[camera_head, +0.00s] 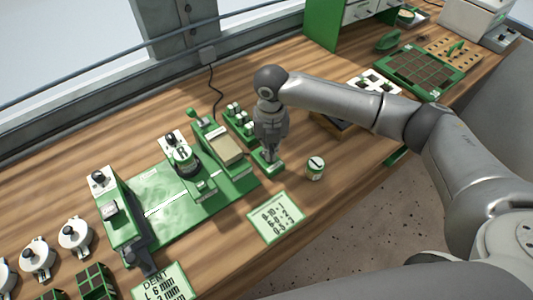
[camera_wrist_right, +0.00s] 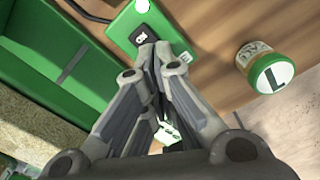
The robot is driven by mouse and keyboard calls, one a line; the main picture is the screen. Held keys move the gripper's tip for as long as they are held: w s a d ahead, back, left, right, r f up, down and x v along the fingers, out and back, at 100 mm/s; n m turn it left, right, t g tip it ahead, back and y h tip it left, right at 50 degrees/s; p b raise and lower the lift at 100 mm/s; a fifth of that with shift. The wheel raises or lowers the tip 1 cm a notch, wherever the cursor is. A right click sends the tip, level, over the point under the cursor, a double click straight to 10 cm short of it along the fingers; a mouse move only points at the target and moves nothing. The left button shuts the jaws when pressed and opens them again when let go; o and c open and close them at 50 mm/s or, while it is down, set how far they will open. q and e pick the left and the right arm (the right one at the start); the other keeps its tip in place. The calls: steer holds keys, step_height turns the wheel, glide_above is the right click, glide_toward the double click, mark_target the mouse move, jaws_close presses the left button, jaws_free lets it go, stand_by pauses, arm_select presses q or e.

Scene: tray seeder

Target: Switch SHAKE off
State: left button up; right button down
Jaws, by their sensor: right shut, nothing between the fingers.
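A small green switch box (camera_head: 268,162) sits on the bench at the right end of the green seeder. In the right wrist view the box (camera_wrist_right: 122,28) carries a black rocker switch (camera_wrist_right: 140,36) with pale marks too small to read, and a white round spot near the top edge. My right gripper (camera_head: 270,156) points down over this box, shut and empty. In the right wrist view its closed fingertips (camera_wrist_right: 158,48) are right beside the rocker; I cannot tell whether they touch it. The rocker's position is unclear. My left gripper is not in view.
The green seeder (camera_head: 160,208) stands left of the box. A number card (camera_head: 276,217) lies in front. Small green-and-white parts (camera_head: 240,122) stand behind.

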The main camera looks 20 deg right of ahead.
steer(key=shift+s+f+b, duration=0.1)
steer(key=shift+f+b, duration=0.45)
steer(key=shift+f, duration=0.75)
stand_by(1.0)
step_height(320, 180, up, 2)
steer(key=shift+r+p, duration=0.1)
steer(key=shift+p, duration=1.1)
step_height(320, 180, up, 5)
steer(key=p, duration=0.5)
